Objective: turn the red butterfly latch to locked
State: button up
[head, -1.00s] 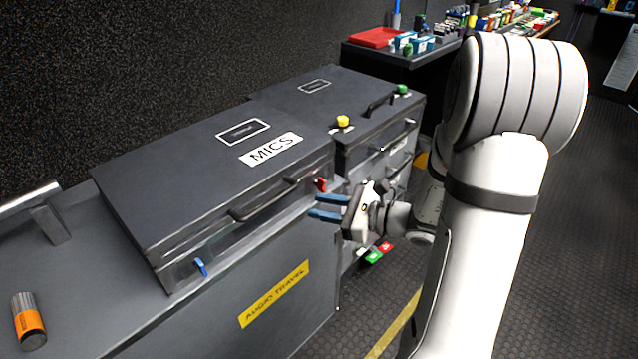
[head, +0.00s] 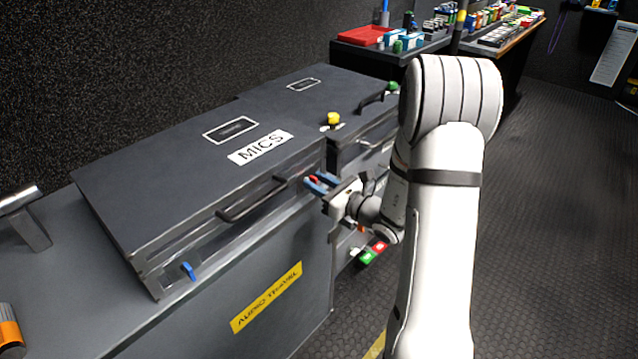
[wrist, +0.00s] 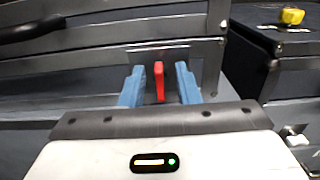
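The red butterfly latch (wrist: 159,81) is on the front of the dark MICS case (head: 190,180), near its right end. In the wrist view its red tab stands upright. My gripper (wrist: 159,88) is open, with one blue finger on each side of the red tab and a gap on both sides. In the head view my gripper (head: 318,184) is at the case front, and the red latch (head: 314,179) shows small between the blue fingers. A blue latch (head: 188,271) is on the case front's left end, hanging down.
A black handle (head: 252,200) juts from the case front left of my gripper. A second case with a yellow knob (head: 333,119) stands to the right. The floor at right (head: 550,220) is clear.

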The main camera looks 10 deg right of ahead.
jog(key=shift+c, duration=0.2)
grip_shut()
jog(key=shift+r+m, duration=0.1)
jog(key=shift+m, duration=0.2)
jog(key=shift+w+d+m+p, duration=0.1)
jog(key=shift+d+m+p, duration=0.05)
jog(key=shift+m+p, duration=0.85)
jog(key=m+p, duration=0.2)
jog(key=m, duration=0.1)
jog(key=shift+w+d+r+p, duration=0.1)
jog(key=shift+p, duration=0.25)
jog(key=m+p, duration=0.1)
jog(key=m, duration=0.1)
jog(key=m+p, duration=0.4)
jog(key=shift+w+d+f+m, duration=0.1)
jog(key=shift+d+f+m, duration=0.15)
jog(key=shift+m, duration=0.15)
jog(key=m+p, duration=0.1)
jog(key=m, duration=0.1)
jog(key=m+p, duration=0.1)
jog(key=m, duration=0.1)
jog(key=shift+f+p, duration=0.35)
jog(key=shift+p, duration=0.05)
jog(key=shift+f+m+p, duration=0.1)
jog(key=shift+m+p, duration=0.2)
jog(key=shift+m, duration=0.3)
